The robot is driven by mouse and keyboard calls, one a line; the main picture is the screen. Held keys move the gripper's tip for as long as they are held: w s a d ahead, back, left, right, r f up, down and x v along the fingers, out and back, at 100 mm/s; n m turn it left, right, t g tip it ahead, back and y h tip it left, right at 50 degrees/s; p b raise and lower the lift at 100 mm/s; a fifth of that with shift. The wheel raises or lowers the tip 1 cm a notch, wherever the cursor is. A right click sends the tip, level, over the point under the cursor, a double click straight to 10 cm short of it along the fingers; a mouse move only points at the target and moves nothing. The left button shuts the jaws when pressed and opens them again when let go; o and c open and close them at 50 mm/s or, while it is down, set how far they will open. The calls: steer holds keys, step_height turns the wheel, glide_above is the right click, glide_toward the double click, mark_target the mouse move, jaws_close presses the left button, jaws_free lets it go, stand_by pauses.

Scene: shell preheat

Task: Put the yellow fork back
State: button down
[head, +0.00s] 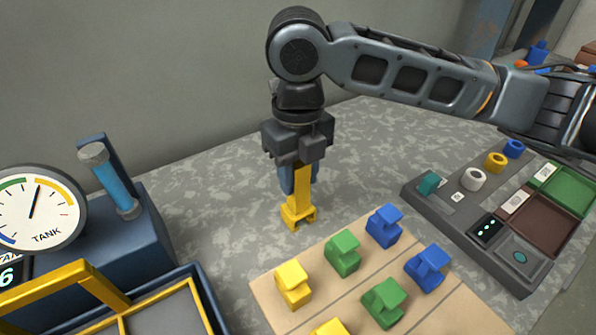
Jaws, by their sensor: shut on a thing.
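My gripper (299,175) points straight down above the grey mottled table. It is shut on the yellow fork (298,205), which hangs upright below the jaws with its forked end down. The fork's lower end is behind the tan board (375,310) in the picture; I cannot tell whether it touches the table. The upper part of the fork is partly hidden by the jaws. The board carries several small notched blocks: a yellow block (293,284), green blocks (342,253) and blue blocks (384,226).
A blue and yellow frame (205,300) is at the lower left. A dark grey panel (450,220) with rings and trays is at the right. Bare table lies around the fork.

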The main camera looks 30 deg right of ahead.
steer(key=shift+f, duration=0.1)
steer(key=c, duration=0.7)
jaws_free()
step_height(320, 180, up, 12)
steer(key=shift+r+p, duration=0.15)
steer(key=shift+p, duration=0.15)
